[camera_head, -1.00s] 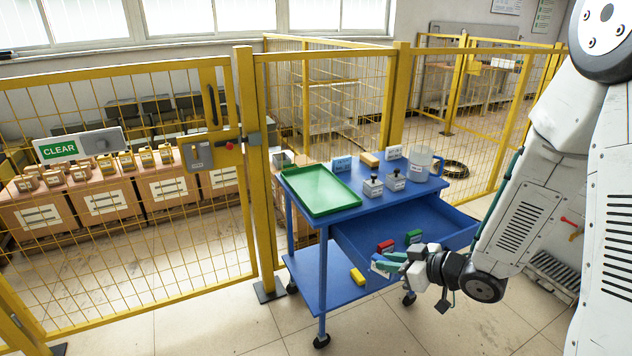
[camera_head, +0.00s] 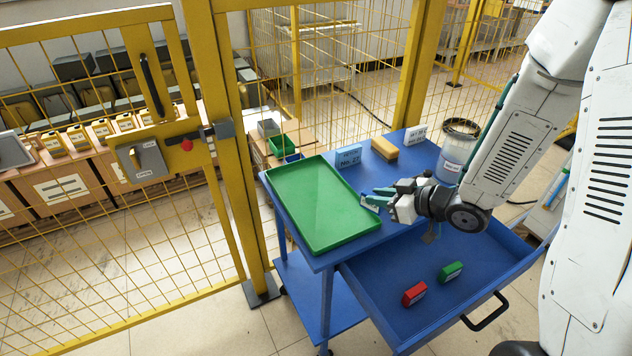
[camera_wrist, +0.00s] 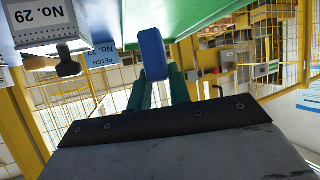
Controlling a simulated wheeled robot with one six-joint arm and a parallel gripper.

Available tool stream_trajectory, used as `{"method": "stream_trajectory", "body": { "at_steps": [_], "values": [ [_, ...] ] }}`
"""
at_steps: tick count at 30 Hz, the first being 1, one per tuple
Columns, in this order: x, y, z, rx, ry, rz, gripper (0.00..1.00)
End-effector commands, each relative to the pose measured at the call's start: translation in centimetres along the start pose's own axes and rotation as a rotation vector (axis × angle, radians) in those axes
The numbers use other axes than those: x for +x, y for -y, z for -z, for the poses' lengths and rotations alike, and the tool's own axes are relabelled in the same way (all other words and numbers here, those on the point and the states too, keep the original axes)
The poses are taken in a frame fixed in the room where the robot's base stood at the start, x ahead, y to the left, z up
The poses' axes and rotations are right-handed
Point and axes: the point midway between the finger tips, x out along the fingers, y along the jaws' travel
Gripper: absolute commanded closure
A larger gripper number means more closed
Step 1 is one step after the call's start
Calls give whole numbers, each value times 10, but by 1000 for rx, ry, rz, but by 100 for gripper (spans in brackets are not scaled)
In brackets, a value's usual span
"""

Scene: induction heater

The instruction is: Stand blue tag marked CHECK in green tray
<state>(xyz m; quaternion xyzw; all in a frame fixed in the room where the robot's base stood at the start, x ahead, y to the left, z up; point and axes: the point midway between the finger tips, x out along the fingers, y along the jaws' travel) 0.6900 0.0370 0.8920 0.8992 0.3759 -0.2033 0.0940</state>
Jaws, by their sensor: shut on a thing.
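The blue tag (camera_head: 372,203) is held in the green fingers of my gripper (camera_head: 378,196), beside the right edge of the green tray. In the wrist view the tag (camera_wrist: 152,54) is a blue block at the fingertips, and its lettering cannot be read. The green tray (camera_head: 305,192) lies empty on the blue cart's top, with a low rim. Its edge also shows in the wrist view (camera_wrist: 205,18). My gripper is shut on the tag and appears above the cart top; the exact height is unclear.
The cart's open drawer (camera_head: 405,335) holds a red tag (camera_head: 414,293) and a green tag (camera_head: 451,271). A blue sign (camera_head: 348,157), a tan block (camera_head: 384,148), a white sign (camera_head: 415,135) and a clear container (camera_head: 456,155) stand behind. A yellow fence (camera_head: 225,120) is at left.

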Motion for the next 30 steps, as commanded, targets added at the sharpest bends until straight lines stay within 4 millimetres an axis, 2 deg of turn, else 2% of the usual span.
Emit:
{"method": "stream_trajectory", "body": {
  "at_steps": [5, 18, 29, 30],
  "values": [
    [13, 2, 5, -2, -1, 4, 100],
    [116, 15, 43, -1, 0, 2, 100],
    [153, 19, 57, -1, -1, 0, 100],
    [154, 19, 45, 5, 5, 0, 100]
  ]
}}
